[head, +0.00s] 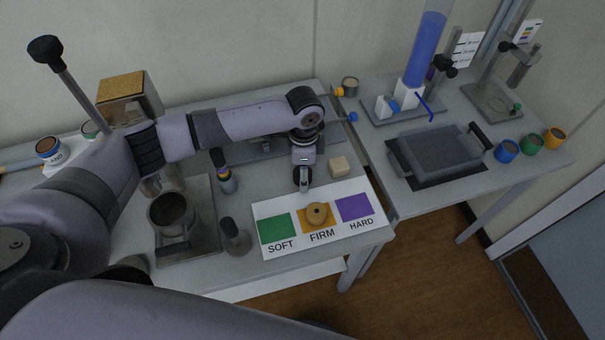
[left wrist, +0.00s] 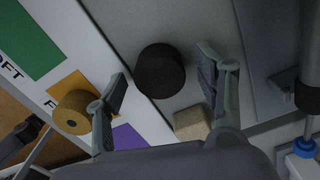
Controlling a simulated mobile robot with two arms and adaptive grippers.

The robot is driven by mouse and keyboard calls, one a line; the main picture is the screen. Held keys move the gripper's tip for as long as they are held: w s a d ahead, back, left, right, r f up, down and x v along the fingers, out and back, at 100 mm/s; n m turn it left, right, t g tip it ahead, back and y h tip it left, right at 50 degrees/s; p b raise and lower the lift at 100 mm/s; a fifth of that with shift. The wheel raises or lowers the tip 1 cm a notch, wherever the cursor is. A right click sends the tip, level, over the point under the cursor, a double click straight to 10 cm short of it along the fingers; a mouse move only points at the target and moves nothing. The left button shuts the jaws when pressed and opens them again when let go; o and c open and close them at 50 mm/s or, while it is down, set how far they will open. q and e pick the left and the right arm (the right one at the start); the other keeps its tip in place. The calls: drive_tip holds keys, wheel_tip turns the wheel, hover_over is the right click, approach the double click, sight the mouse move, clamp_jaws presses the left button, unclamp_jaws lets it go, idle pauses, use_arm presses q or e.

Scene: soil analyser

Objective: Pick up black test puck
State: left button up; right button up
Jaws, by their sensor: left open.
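The black test puck (left wrist: 160,70) is a dark round disc lying on the grey table in the left wrist view. My left gripper (left wrist: 163,88) is open, with one finger on each side of the puck in that view. I cannot tell how far above the puck the fingertips are, and no grip on it shows. In the head view my left gripper (head: 303,182) points down behind the colour card and largely covers the place of the puck.
The SOFT/FIRM/HARD card (head: 290,245) bears an orange puck (head: 317,214) on its FIRM square. A tan block (head: 338,166) stands close to the right of my left gripper. A dark bottle (head: 235,237) and a metal cup (head: 172,213) stand to the left.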

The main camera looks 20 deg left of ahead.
use_arm(q)
drive_tip(key=c, duration=1.4)
